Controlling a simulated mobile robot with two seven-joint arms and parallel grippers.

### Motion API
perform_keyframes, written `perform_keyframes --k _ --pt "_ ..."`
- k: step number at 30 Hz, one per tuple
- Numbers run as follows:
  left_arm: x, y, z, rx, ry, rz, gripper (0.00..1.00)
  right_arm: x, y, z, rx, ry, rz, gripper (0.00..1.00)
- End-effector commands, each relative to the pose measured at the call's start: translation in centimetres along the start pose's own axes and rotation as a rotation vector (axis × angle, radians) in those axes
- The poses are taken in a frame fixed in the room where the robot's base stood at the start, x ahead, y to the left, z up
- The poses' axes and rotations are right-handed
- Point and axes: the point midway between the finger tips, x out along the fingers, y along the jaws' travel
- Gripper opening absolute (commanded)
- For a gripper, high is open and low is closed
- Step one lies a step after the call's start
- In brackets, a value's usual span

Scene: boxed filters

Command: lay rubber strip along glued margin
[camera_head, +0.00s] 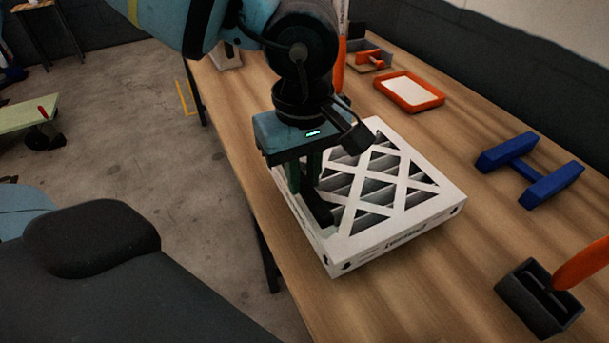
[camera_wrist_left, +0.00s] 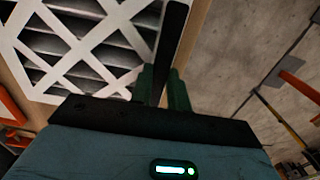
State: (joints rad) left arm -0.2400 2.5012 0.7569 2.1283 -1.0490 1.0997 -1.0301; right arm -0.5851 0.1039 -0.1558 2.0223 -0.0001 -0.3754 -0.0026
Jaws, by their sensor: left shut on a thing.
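The boxed filter (camera_head: 430,222) lies flat on the wooden table, a white frame with lattice bars over dark pleats. My left gripper (camera_head: 308,196) is above its left margin, fingers pointing down. It is shut on a black rubber strip (camera_head: 319,212). In the left wrist view the strip (camera_wrist_left: 172,40) stands out between the green fingers (camera_wrist_left: 162,88), beside the edge of the filter (camera_wrist_left: 88,42). The gripper hides part of the margin, and I cannot tell whether the strip touches it. No glue can be made out. My right gripper is not in view.
On the table (camera_head: 410,300) are an orange-rimmed tray (camera_head: 440,98), a blue H-shaped stand (camera_head: 530,168), a dark holder (camera_head: 535,298) with an orange handle (camera_head: 585,262), and a grey box with an orange tool (camera_head: 370,58) at the back. The table's left edge is close to the filter.

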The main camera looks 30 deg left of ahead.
Motion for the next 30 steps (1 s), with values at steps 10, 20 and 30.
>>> perform_keyframes --k 10,20,30 --pt "0.70 0.01 -0.01 0.000 0.001 0.002 0.00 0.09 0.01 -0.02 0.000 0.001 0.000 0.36" --pt "0.98 0.00 -0.01 0.000 0.001 0.001 0.39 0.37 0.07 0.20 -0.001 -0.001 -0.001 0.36" --pt "0.71 -0.01 -0.01 0.000 0.001 0.002 0.39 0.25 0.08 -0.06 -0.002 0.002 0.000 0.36"
